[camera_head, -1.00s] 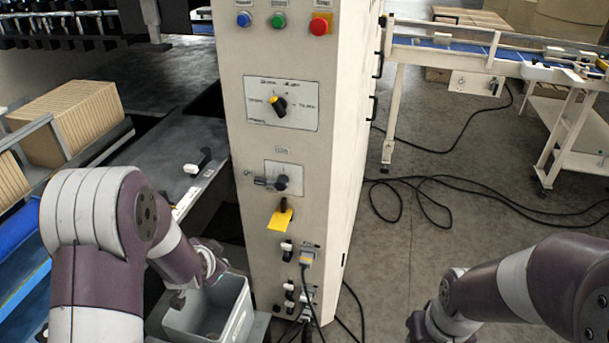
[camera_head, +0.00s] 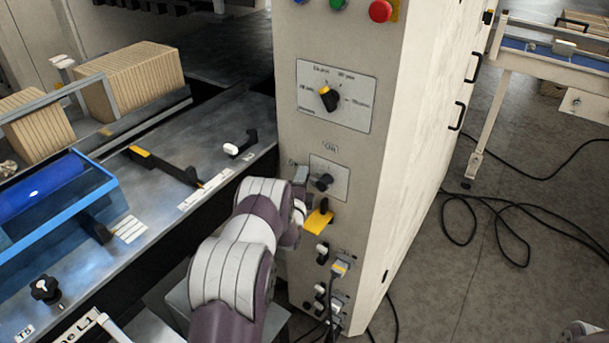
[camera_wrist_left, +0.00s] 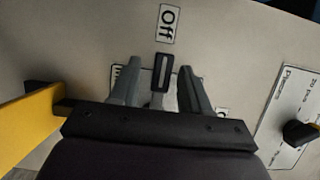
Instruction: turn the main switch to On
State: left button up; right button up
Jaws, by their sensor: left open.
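The main switch (camera_head: 323,182) is a dark knob on a light plate on the machine's front panel. In the left wrist view its dark handle (camera_wrist_left: 161,73) points toward the "Off" label (camera_wrist_left: 168,24). My left gripper (camera_head: 301,181) is at the switch, partly hidden by its own wrist in the head view. In the left wrist view its open fingers (camera_wrist_left: 159,68) stand on both sides of the handle; I cannot tell whether they touch it. An "On" label (camera_head: 331,146) sits above the switch plate. My right gripper is out of view.
A selector knob (camera_head: 328,98) sits above. Plugs and cables (camera_head: 337,270) are lower down.

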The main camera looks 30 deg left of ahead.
pick_arm(q)
jog(key=shift+w+a+r, duration=0.1)
jog(key=shift+w+a, duration=0.3)
jog(key=shift+w, duration=0.1)
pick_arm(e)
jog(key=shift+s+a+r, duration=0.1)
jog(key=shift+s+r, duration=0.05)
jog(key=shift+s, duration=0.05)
pick_arm(q)
jog(key=shift+w+d, duration=0.1)
